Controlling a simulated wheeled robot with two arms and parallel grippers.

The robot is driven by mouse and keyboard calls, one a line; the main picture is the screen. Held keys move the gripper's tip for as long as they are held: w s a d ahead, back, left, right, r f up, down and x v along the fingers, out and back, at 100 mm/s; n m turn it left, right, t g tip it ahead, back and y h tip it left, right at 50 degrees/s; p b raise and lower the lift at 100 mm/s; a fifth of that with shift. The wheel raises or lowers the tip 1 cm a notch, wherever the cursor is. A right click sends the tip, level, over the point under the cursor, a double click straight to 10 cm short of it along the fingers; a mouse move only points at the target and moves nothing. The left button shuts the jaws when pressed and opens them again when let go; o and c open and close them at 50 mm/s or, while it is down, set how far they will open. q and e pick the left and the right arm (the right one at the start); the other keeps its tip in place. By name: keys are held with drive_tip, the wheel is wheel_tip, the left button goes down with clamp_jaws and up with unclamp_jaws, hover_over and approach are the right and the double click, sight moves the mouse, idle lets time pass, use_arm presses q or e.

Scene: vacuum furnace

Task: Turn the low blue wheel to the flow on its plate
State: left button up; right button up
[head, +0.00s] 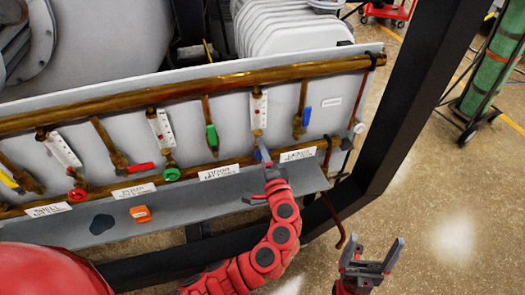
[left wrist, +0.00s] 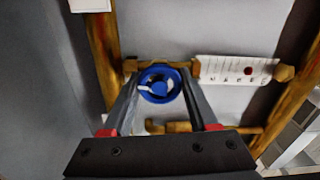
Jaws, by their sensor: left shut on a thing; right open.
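The low blue wheel (head: 262,153) sits at the foot of a white flow tube (head: 259,108) on the grey panel, partly hidden by my left gripper. In the left wrist view the blue wheel (left wrist: 160,84) lies between the two fingers, which are shut on its rim. My left gripper (head: 267,167) reaches up to it from below. The flow tube also shows in the left wrist view (left wrist: 235,70), with a red float and marks too blurred to read. A white plate (head: 298,154) is right of the wheel; its text is unreadable. My right gripper (head: 371,262) is open and empty at lower right.
Brass pipes (head: 180,93) run across the panel, with green (head: 171,174) and red (head: 77,194) wheels and several coloured levers. An orange block (head: 140,214) lies on the grey ledge (head: 185,211).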

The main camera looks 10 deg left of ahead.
use_arm(q)
drive_tip(key=shift+f, duration=0.1)
idle(0.4)
drive_tip(key=o, duration=1.1)
drive_tip(key=shift+o, duration=1.3)
